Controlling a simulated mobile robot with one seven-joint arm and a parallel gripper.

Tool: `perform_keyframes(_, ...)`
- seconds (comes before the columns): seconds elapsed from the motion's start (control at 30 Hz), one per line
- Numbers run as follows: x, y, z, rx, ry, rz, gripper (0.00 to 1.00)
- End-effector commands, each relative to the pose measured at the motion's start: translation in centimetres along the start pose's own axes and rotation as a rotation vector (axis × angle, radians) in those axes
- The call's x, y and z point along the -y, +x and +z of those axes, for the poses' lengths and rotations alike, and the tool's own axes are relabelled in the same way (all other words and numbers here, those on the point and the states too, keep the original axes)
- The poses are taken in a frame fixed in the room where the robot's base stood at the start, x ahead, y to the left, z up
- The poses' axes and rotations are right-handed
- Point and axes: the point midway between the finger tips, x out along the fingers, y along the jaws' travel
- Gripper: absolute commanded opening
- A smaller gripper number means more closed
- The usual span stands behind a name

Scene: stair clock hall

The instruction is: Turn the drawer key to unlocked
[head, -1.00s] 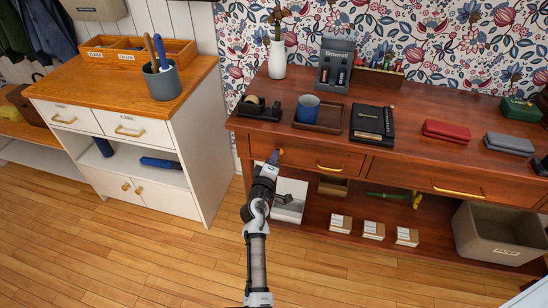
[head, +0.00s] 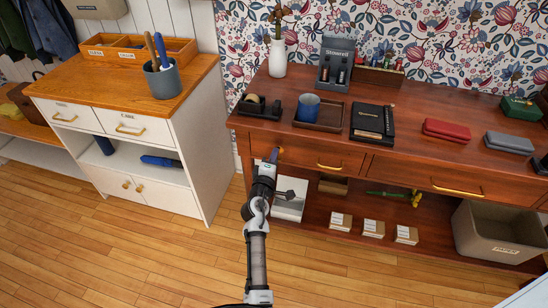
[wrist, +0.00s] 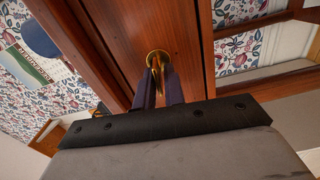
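The drawer key (wrist: 156,66) is brass and sits in a round brass lock plate on the front of the wooden desk's left drawer (head: 308,158). In the wrist view, the two dark blue fingers of my gripper (wrist: 160,84) stand close on either side of the key and appear shut on it. In the head view, my gripper (head: 274,156) reaches the left end of that drawer front and hides most of the key and lock. The drawer looks closed. I cannot read the lock position from these frames.
The drawer's brass handle (head: 330,167) is just right of my gripper. A white cabinet (head: 190,150) stands to the left, with a floor gap between. The desktop above holds a tape dispenser (head: 259,107), a blue cup (head: 309,107) on a tray and a black organizer (head: 373,122).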

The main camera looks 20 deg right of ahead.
Motion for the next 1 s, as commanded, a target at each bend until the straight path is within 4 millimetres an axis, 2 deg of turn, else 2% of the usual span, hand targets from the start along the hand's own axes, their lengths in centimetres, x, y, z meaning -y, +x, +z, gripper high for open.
perform_keyframes(0.03,0.0,0.0,0.0,0.000,0.000,0.000,0.18)
perform_keyframes(0.1,0.0,0.0,0.0,0.000,0.001,0.000,0.26)
perform_keyframes(0.47,0.1,-0.5,0.0,0.000,0.000,-0.001,0.26)
perform_keyframes(0.63,0.2,-2.9,0.0,-0.001,0.001,-0.001,0.26)
perform_keyframes(1.0,0.3,-10.8,0.0,-0.002,0.001,-0.002,0.26)
